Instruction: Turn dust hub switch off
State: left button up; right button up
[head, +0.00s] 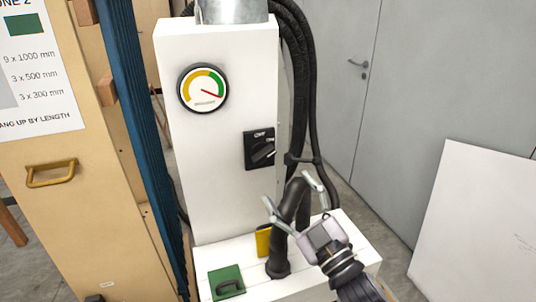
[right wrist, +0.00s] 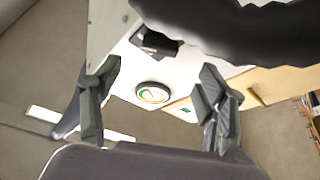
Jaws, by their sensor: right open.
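The dust hub (head: 215,130) is a tall white cabinet in the middle of the head view. Its switch (head: 260,149) is a black rotary knob on a black plate on the front face, its handle slanted; the small lettering is hard to read. The switch also shows near the top of the right wrist view (right wrist: 155,42), close to a black hose. My right gripper (head: 289,191) is open and empty, below and to the right of the switch, apart from it. Both its fingers show in the right wrist view (right wrist: 160,68). My left gripper is not in view.
A round gauge (head: 203,88) with a red needle sits above the switch. Black hoses (head: 300,90) run down the cabinet's right side, and a thick bent hose (head: 278,262) rises from the white lower box (head: 240,250) beside my gripper. A wooden rack (head: 70,220) stands left.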

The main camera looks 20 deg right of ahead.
aim_at(267, 159)
jog(key=p+x, duration=0.2)
jog(key=x, duration=0.6)
jog(key=shift+w+a+r, duration=0.15)
jog(key=shift+w+r, duration=0.1)
jog(key=shift+w, duration=0.1)
jog(key=shift+w+a+r, duration=0.1)
jog(key=shift+w, duration=0.15)
jog(key=shift+c, duration=0.9)
jog(key=c, duration=1)
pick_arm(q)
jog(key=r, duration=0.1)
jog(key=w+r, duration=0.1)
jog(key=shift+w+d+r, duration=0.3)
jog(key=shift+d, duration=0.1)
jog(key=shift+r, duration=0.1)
